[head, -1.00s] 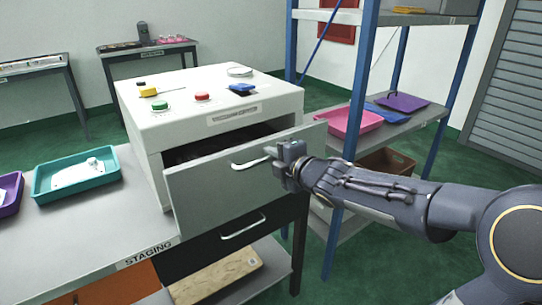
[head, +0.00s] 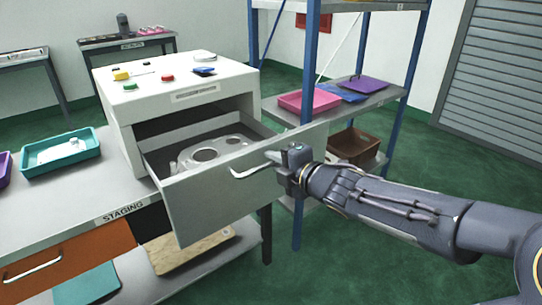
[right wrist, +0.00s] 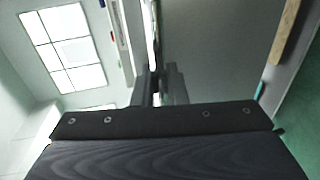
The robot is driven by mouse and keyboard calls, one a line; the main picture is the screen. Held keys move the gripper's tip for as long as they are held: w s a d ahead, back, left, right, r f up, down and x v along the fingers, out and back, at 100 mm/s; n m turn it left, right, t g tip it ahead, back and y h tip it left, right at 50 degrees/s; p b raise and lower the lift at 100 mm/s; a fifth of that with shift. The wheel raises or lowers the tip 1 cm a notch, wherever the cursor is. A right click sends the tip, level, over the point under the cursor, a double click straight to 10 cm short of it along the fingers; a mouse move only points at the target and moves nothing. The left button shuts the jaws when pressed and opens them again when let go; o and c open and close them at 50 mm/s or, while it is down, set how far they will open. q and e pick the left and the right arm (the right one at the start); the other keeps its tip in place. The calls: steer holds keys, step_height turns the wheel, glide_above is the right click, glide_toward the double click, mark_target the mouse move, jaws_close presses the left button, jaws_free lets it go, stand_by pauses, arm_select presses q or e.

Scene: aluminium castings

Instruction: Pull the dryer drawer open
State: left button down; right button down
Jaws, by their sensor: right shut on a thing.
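The white dryer (head: 185,92) stands on the staging table. Its drawer (head: 222,200) is pulled well out of the body, and a grey metal casting (head: 212,150) shows inside it. My right gripper (head: 284,160) is shut on the right end of the drawer's white handle (head: 248,172). In the right wrist view my right gripper's fingers (right wrist: 160,86) meet in front of the grey drawer front. My left gripper is not in view.
A teal tray (head: 62,152) with a white part stands on the staging table (head: 60,200) at left. A blue-posted shelf (head: 310,75) with a pink tray (head: 309,100) stands close behind the drawer's right side. Green floor is clear at lower right.

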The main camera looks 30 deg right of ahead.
steer(key=shift+s, duration=0.5)
steer(key=c, duration=1.5)
jaws_free()
steer(key=shift+c, duration=0.2)
steer(key=p+v, duration=0.4)
steer(key=v, duration=0.3)
steer(key=shift+s, duration=0.4)
steer(key=shift+d+r, duration=0.1)
steer(key=shift+d, duration=0.1)
